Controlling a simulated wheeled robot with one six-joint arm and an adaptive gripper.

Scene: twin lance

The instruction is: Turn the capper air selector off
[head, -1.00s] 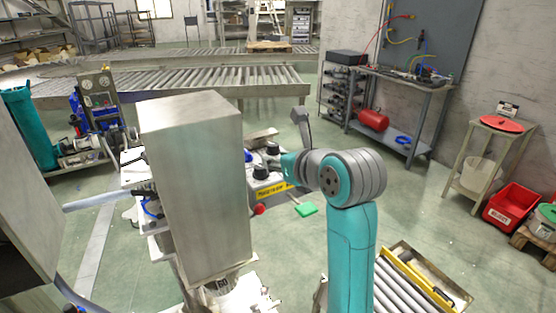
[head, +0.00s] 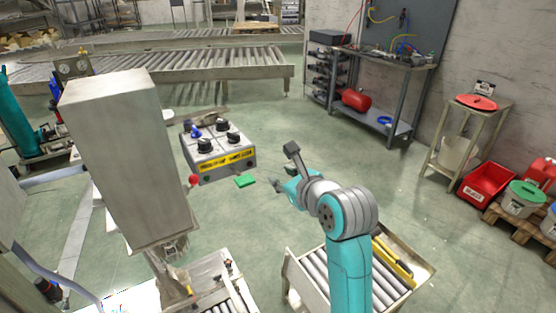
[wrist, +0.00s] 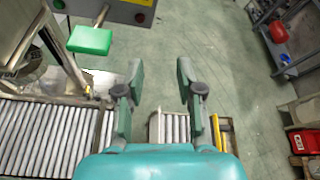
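A grey control box (head: 215,170) stands left of my arm in the head view, with yellow labels (head: 240,156) on its front. Its top carries several dark knobs, including a front black knob (head: 205,145), a right black knob (head: 232,136) and a blue one (head: 195,131). I cannot read which is the capper air selector. A red button (head: 193,180) and a green paddle (head: 244,181) stick out at the front. The paddle also shows in the wrist view (wrist: 90,40), left of my gripper (wrist: 160,78). My gripper is open and empty, right of the box and apart from it.
A tall steel cabinet (head: 125,165) stands left of the box. A roller conveyor (head: 310,272) is below my arm. Roller lines (head: 180,72) run behind. A workbench (head: 385,120) and red bin (head: 487,183) stand right. Green floor between is clear.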

